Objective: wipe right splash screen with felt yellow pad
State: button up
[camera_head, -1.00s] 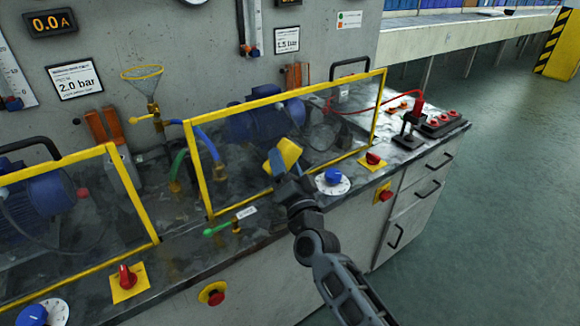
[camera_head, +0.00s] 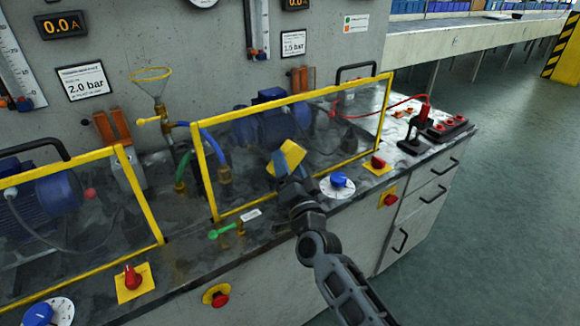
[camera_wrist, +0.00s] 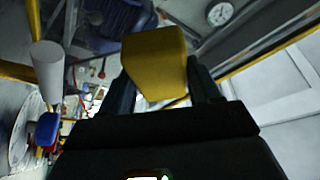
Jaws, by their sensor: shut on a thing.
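The right splash screen (camera_head: 330,125) is a clear, smudged panel in a yellow frame, standing upright on the bench in front of a blue pump motor. My gripper (camera_head: 283,168) is shut on the felt yellow pad (camera_head: 292,154), which is tilted and held in front of the screen's lower middle. I cannot tell whether the pad touches the panel. In the wrist view the yellow pad (camera_wrist: 155,62) sits between the two dark fingers of my gripper (camera_wrist: 158,88). The pad's gripped end is partly hidden by the fingers.
A blue dial (camera_head: 338,180) and a red knob (camera_head: 379,163) stand right of my gripper on the bench top. A green-handled valve (camera_head: 222,231) lies left. The left splash screen (camera_head: 80,220) is nearby. A black stand with a red top (camera_head: 420,125) is beyond the right end.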

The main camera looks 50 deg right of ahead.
aim_at(299, 158)
jog(key=shift+w+d, duration=0.15)
jog(key=shift+w, duration=0.4)
jog(key=shift+s+d+f+b, duration=0.1)
jog(key=shift+s+d+b, duration=0.1)
jog(key=shift+d+b, duration=0.4)
jog(key=shift+s+d+f+b, duration=0.1)
jog(key=shift+s+d+b, duration=0.1)
jog(key=shift+d+b, duration=0.35)
jog(key=shift+s+d+r, duration=0.1)
jog(key=shift+s+d, duration=0.05)
jog(key=shift+d, duration=0.45)
jog(key=shift+d+r, duration=0.15)
jog(key=shift+w+a+r+p, duration=0.2)
jog(key=shift+w+a+p, duration=0.1)
jog(key=shift+a+p, duration=0.45)
jog(key=shift+w+a+p, duration=0.25)
jog(key=shift+a+p, duration=0.65)
jog(key=shift+p, duration=0.1)
jog(key=shift+a+f, duration=0.2)
jog(key=shift+a, duration=0.15)
